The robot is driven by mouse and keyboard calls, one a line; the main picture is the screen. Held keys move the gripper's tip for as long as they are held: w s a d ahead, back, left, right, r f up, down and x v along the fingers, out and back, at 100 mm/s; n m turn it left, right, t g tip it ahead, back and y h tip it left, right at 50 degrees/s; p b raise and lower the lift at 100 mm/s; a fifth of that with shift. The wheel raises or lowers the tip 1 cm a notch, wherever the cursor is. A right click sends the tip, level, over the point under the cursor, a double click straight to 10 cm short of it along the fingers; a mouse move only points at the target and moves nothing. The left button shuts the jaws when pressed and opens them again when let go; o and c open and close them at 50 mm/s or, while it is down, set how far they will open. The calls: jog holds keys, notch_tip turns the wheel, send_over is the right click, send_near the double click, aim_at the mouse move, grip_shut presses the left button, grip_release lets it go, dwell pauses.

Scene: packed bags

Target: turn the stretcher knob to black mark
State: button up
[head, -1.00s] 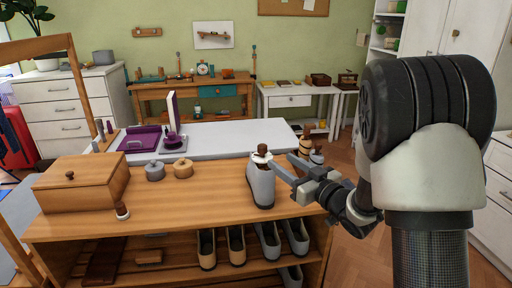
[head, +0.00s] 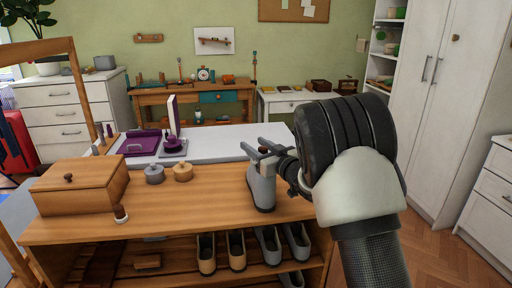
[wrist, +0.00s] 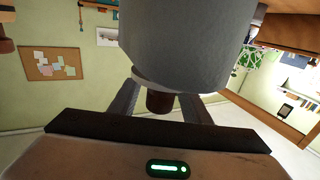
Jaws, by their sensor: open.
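A grey shoe (head: 262,187) stands upright on the wooden bench top, with the brown stretcher knob (head: 263,149) at its top. My gripper (head: 254,146) is level with the knob, its fingers pointing left over the shoe. In the wrist view the picture is upside down: the grey shoe (wrist: 190,45) hangs from above, with a pale collar (wrist: 150,86) and the brown knob (wrist: 160,102) below it. The knob sits between the two open fingers, with gaps at both sides. I cannot make out the black mark.
On the bench stand a wooden box (head: 80,186), a grey round pot (head: 154,174), a tan round pot (head: 183,172) and a small brown-knobbed piece (head: 120,214). A purple tray (head: 139,143) lies behind. Shoes stand on the shelf below. The bench front middle is clear.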

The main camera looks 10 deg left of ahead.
jog(key=shift+c, duration=0.4)
jog(key=c, duration=1)
jog(key=shift+o, duration=0.2)
jog(key=shift+r+n+g+y+p, duration=0.15)
jog(key=shift+n+g+y+p, duration=0.35)
jog(key=shift+y, duration=0.1)
jog(key=shift+s+a+n+g+y+p, duration=0.25)
jog(key=shift+n+g+y+p, duration=0.25)
jog(key=shift+n+g+y, duration=0.35)
jog(key=shift+s+a+n+g+y+p, duration=0.1)
jog(key=shift+s+n+g+y+p, duration=0.3)
jog(key=shift+g, duration=0.7)
jog(key=shift+s+a+n+g+y+p, duration=0.1)
jog(key=shift+a+n+g+y+p, duration=0.1)
jog(key=shift+n+g+y+p, duration=0.6)
jog(key=o, duration=1)
jog(key=shift+o, duration=0.2)
